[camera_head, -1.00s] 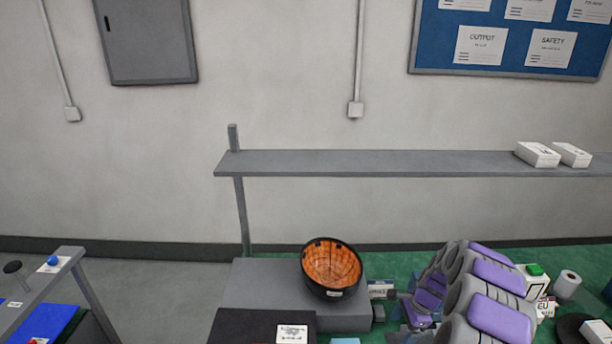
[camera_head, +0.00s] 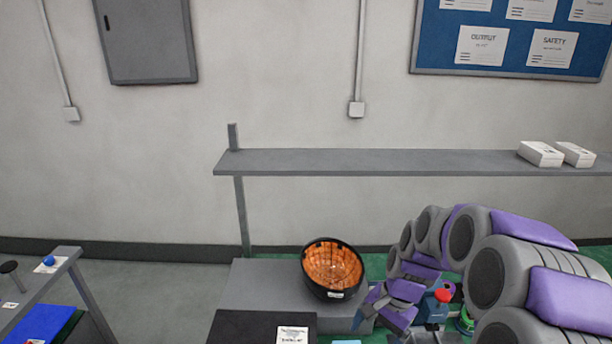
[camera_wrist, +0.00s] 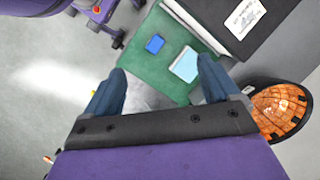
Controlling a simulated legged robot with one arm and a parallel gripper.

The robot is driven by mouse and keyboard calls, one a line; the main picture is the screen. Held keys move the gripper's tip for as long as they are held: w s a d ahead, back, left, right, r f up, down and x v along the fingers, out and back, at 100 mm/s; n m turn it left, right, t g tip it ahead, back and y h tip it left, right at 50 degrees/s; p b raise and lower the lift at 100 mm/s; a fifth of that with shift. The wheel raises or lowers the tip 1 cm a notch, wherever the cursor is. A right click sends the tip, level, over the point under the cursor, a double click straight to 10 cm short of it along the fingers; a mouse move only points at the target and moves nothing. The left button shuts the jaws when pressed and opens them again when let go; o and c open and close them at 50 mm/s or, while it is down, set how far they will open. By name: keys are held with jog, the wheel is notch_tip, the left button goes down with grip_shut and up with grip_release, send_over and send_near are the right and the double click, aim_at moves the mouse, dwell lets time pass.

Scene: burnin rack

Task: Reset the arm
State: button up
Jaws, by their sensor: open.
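My arm shows at the lower right of the head view, grey and purple, bent over the green bench. In the wrist view my gripper (camera_wrist: 160,85) has its two blue-grey fingers spread apart with nothing between them. It hangs above the front edge of the green bench top (camera_wrist: 150,60) and the grey floor. In the head view the fingertips are not clear among the purple arm parts. A black bowl with an orange patterned inside (camera_head: 332,268) stands to the left of the arm, and it also shows at the right of the wrist view (camera_wrist: 280,108).
The bowl rests tilted on a grey block (camera_head: 255,285) beside a black box (camera_head: 245,328) with a white label. A light blue block (camera_wrist: 186,64) and a dark blue block (camera_wrist: 155,44) lie on the green top. A grey shelf (camera_head: 400,162) carries two white boxes (camera_head: 541,153).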

jog(key=s+r+n+h, duration=0.1)
jog(key=s+n, duration=0.2)
jog(key=s, duration=0.6)
jog(key=s+r+n+h+b, duration=0.1)
jog(key=s+r+n, duration=0.1)
jog(key=s, duration=0.7)
jog(key=s+a+r+n+h+b, duration=0.1)
jog(key=s+r+n, duration=0.1)
jog(key=s, duration=0.7)
jog(key=shift+s+n+g, duration=0.3)
jog(key=shift+s+n, duration=0.1)
jog(key=shift+n, duration=0.4)
jog(key=shift+c, duration=0.5)
